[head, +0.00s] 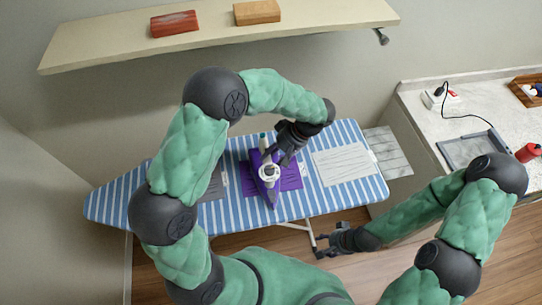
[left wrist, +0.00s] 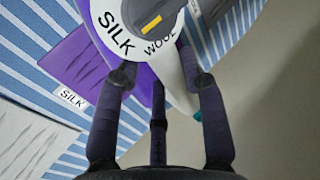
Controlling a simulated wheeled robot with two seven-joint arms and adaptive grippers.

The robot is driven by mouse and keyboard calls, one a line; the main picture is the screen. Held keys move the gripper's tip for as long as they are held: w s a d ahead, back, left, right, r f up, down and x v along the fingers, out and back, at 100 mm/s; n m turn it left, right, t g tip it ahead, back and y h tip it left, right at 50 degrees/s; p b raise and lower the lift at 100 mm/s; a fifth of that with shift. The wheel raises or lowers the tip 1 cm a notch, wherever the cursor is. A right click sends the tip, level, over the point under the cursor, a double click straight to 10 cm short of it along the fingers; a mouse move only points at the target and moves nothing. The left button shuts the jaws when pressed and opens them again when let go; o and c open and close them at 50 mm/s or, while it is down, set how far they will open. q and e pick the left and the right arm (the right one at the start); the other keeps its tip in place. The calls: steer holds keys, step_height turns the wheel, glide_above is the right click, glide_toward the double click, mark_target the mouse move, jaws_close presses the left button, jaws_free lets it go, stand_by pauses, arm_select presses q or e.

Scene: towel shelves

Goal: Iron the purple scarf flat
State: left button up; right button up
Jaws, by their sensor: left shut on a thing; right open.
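A striped ironing board (head: 110,203) stands in the middle of the head view. The purple scarf (head: 290,181) lies on it, partly hidden by a purple and white iron (head: 267,187). In the left wrist view the scarf (left wrist: 75,60) has a SILK tag, and the iron's dial (left wrist: 128,28) shows SILK and WOOL with a yellow mark. Whether the soleplate touches the scarf is hidden. My right gripper (head: 325,243) is open and empty before the board.
A grey cloth (head: 213,184) and a white cloth (head: 343,164) lie either side of the scarf. A marbled slab (head: 388,150) is at the board's right end. A counter (head: 420,98) with a grey tray (head: 468,150) stands right.

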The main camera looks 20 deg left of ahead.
arm_select(q)
steer(key=shift+w+d, duration=0.4)
steer(key=shift+d, duration=0.25)
steer(key=shift+w+d, duration=0.35)
steer(key=shift+d, duration=0.3)
steer(key=shift+w+d, duration=0.1)
steer(key=shift+w+d, duration=0.4)
steer(key=shift+d, duration=0.25)
steer(key=shift+w+d, duration=0.35)
steer(key=shift+d, duration=0.3)
steer(key=shift+w+d, duration=0.1)
steer(key=shift+d, duration=0.05)
steer(key=shift+w+d+b, duration=0.15)
steer(key=shift+w+d, duration=0.2)
steer(key=shift+d, duration=0.3)
steer(key=shift+w+d+b, duration=0.15)
steer(key=shift+w+d, duration=0.2)
steer(key=shift+d, duration=0.3)
steer(key=shift+a, duration=0.1)
steer(key=shift+s+a, duration=0.45)
steer(key=shift+a, duration=0.25)
steer(key=shift+s+a, duration=0.45)
steer(key=shift+a, duration=0.35)
